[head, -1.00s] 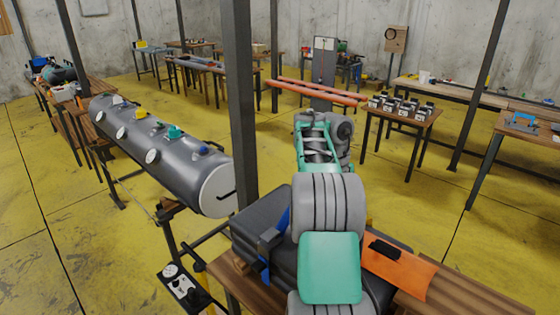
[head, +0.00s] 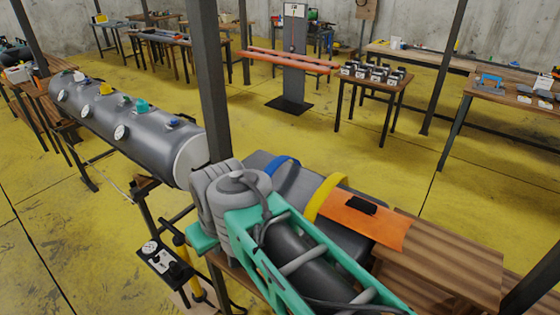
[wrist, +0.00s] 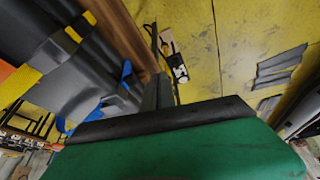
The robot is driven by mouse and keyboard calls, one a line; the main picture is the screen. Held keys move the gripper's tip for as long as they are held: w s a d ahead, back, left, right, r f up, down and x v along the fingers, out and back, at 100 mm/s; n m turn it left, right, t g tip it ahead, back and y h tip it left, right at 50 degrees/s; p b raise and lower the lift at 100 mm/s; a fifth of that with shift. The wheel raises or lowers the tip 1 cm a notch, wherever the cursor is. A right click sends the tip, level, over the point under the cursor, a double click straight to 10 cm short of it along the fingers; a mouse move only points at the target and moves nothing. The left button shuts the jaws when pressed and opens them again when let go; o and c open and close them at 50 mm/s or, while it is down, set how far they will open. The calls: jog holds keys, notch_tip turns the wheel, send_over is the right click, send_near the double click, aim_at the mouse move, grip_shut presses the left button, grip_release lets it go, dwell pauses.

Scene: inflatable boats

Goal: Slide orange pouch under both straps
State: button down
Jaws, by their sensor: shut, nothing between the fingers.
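The orange pouch (head: 378,223), with a black handle (head: 360,206), lies flat on the dark grey inflatable body (head: 340,240) and its right end overhangs the wood. Its left end meets the yellow strap (head: 318,196); whether it passes under is unclear. The blue strap (head: 284,163) arches further left, with bare grey between the straps. In the wrist view the yellow strap (wrist: 42,69), blue strap (wrist: 126,70) and a bit of orange pouch (wrist: 12,78) show at left. My gripper (wrist: 165,120) is shut and empty, left of the straps, its fingertips mostly hidden.
A dark post (head: 214,90) stands close behind my arm. The wooden bench (head: 450,265) is bare on the right. Another post (head: 535,290) stands at the lower right.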

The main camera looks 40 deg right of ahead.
jog(key=s+d+r+n+g+h+b, duration=0.1)
jog(key=s+d+r+g+b, duration=0.15)
jog(key=d, duration=1.05)
jog(key=s+d+r+g+b, duration=0.1)
jog(key=s+d, duration=0.2)
jog(key=d, duration=1.1)
jog(key=s+d+n+b, duration=0.1)
jog(key=s+d, duration=0.4)
jog(key=s, duration=0.3)
jog(key=s+d+y+b, duration=0.1)
jog(key=s+d, duration=0.4)
jog(key=s, duration=0.3)
jog(key=s+d+n+b, duration=0.1)
jog(key=s+d, duration=0.4)
jog(key=s, duration=0.3)
jog(key=shift+g, duration=0.35)
jog(key=f, duration=0.9)
jog(key=shift+w+a+f+p, duration=0.1)
jog(key=shift+w+f+p, duration=0.1)
jog(key=shift+w+p, duration=0.2)
jog(key=w, duration=0.1)
jog(key=w+a+p, duration=0.1)
jog(key=w, duration=0.1)
jog(key=shift+w, duration=0.45)
